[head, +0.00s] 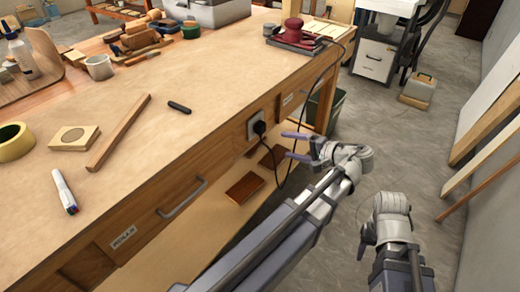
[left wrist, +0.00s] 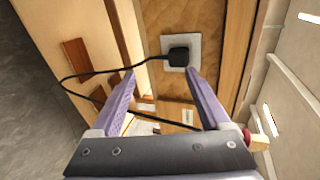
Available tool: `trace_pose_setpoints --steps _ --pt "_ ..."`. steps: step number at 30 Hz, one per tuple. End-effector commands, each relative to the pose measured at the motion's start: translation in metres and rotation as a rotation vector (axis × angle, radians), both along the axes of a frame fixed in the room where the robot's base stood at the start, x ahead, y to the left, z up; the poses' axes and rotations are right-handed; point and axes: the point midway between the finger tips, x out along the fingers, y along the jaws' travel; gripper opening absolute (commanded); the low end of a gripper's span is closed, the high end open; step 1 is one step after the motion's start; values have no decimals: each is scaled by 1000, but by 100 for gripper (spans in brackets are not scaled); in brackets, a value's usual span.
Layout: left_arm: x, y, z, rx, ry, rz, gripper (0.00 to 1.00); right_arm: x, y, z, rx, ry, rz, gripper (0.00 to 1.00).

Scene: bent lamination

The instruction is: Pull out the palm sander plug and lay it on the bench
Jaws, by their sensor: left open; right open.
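The black plug (head: 259,128) sits in a pale socket plate (head: 251,116) on the bench's front face. Its black cord hangs in a loop and runs up toward the dark red palm sander (head: 292,31) at the bench's far end. My left gripper (head: 287,145) is open and empty, with its purple fingers pointing at the plug from a short distance. In the left wrist view, the plug (left wrist: 179,56) lies beyond the fingertips, nearer the right finger, apart from both. My right gripper (head: 385,215) is off to the right, away from the bench; its fingers are hard to make out.
The wooden bench top (head: 215,75) has a clear area near the socket. A black marker (head: 179,107), a wood strip (head: 118,132), a tape roll (head: 14,141) and a white pen (head: 64,192) lie on it. A drawer handle (head: 182,197) juts from the front.

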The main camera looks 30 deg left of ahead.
Motion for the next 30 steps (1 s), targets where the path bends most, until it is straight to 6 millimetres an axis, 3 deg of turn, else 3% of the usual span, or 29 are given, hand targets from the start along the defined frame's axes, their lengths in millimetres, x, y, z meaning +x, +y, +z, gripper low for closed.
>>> trace_pose_setpoints --steps 1,6,9,30 --pt "8 6 -20 57 -12 9 80 0 0 -32 -1 0 1 50" --pt "19 20 -20 223 -44 30 80 0 0 -69 -2 -1 1 50" --pt "22 24 -18 288 -57 39 80 0 0 -80 -2 0 2 50" --pt "25 35 -11 345 -68 47 80 0 0 -86 -3 -1 2 50"
